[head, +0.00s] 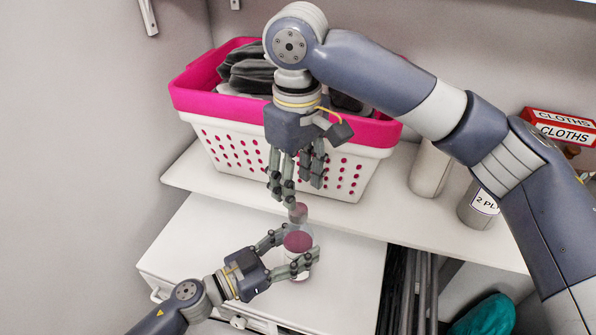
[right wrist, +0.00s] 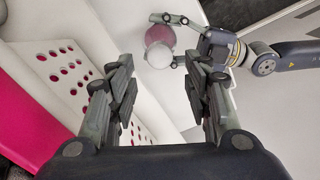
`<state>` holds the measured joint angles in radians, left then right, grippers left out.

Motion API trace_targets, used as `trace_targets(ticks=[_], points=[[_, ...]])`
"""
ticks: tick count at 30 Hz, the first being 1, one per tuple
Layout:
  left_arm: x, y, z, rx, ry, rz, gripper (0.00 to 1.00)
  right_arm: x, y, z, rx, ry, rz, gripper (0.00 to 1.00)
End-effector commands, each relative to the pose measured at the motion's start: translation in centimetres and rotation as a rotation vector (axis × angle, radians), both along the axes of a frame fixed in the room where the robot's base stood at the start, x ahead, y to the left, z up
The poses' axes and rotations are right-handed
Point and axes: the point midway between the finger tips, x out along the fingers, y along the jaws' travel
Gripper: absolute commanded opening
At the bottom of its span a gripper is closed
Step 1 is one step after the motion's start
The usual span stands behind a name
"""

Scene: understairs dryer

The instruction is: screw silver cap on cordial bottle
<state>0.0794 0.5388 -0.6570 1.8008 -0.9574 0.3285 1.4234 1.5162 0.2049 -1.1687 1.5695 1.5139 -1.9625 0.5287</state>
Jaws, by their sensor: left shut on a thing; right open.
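A clear bottle with dark pink contents (head: 298,243) stands upright on the white top. My left gripper (head: 300,246) is shut around its body from the left. A small round cap-like piece (head: 299,212) shows at the bottle's top, tinted pink in the head view. In the right wrist view a pale silver disc (right wrist: 158,55) covers the bottle's top end, with the pink body (right wrist: 160,36) behind it. I cannot tell whether the cap is seated or loose. My right gripper (head: 296,187) is open, points down just above the bottle top, and holds nothing visible.
A white and pink laundry basket (head: 228,150) with dark cloths stands on the shelf (head: 395,215) close behind my right gripper. A pale canister (head: 430,170), a grey tin (head: 478,207) and a red cloths box (head: 560,127) are at right. The white top (head: 200,240) is clear left of the bottle.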

Motion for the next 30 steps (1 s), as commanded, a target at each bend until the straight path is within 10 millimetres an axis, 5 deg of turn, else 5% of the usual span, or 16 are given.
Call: trace_targets(ticks=[30], points=[[0.0, 0.0, 0.0, 0.0, 0.002, -0.001, 0.0, 0.0, -0.1, 1.4, 0.003, 0.002, 1.837, 0.46]])
